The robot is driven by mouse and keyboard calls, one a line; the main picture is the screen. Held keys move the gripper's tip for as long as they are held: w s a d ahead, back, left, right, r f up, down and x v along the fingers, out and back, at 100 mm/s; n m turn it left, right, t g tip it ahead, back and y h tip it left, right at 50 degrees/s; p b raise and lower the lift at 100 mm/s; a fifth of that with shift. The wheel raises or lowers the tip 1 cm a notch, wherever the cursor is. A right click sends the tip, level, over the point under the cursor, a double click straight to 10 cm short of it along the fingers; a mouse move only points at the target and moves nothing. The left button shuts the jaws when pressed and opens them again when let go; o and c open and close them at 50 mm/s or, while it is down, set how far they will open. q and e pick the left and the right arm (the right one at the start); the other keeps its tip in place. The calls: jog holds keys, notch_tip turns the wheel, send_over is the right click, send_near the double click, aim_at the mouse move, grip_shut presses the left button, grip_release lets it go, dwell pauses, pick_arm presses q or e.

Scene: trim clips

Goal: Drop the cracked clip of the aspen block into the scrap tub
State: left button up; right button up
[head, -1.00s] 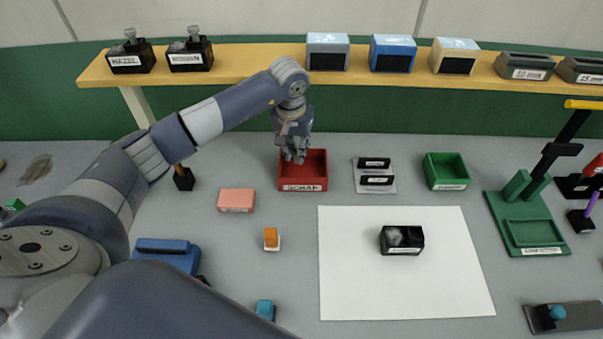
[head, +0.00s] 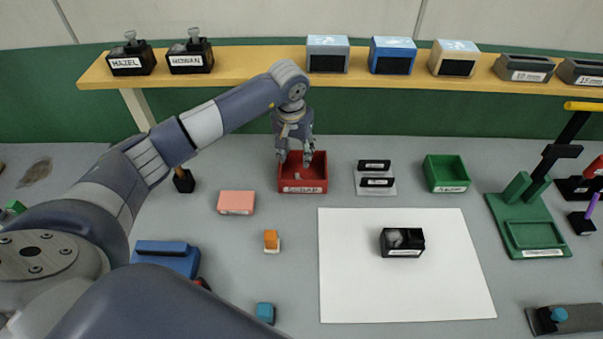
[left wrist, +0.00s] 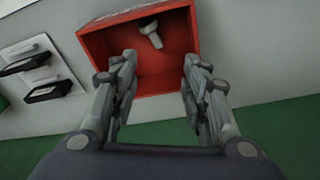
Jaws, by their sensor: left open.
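The red scrap tub (head: 315,186) stands on the table below the shelf, its label facing front. My left gripper (head: 295,159) is above the tub with its fingers spread and nothing between them. In the left wrist view a small pale grey clip-like piece (left wrist: 151,34) lies inside the tub (left wrist: 205,45), beyond the fingertips. I cannot make out a crack on it. A black block (head: 402,243) with a grey patch on top sits on the white sheet; its label is too small to read. My right gripper is not in view.
A two-slot holder (head: 376,189) and a green tray (head: 446,173) stand right of the tub. A pink block (head: 236,202) is at its left front. The wooden shelf (head: 260,66) with several blocks runs behind. The white sheet (head: 400,295) is mostly bare.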

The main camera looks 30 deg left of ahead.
pick_arm(q)
notch_tip(320, 180, up, 11)
jog(key=s, duration=0.1)
jog(key=shift+s, duration=0.4)
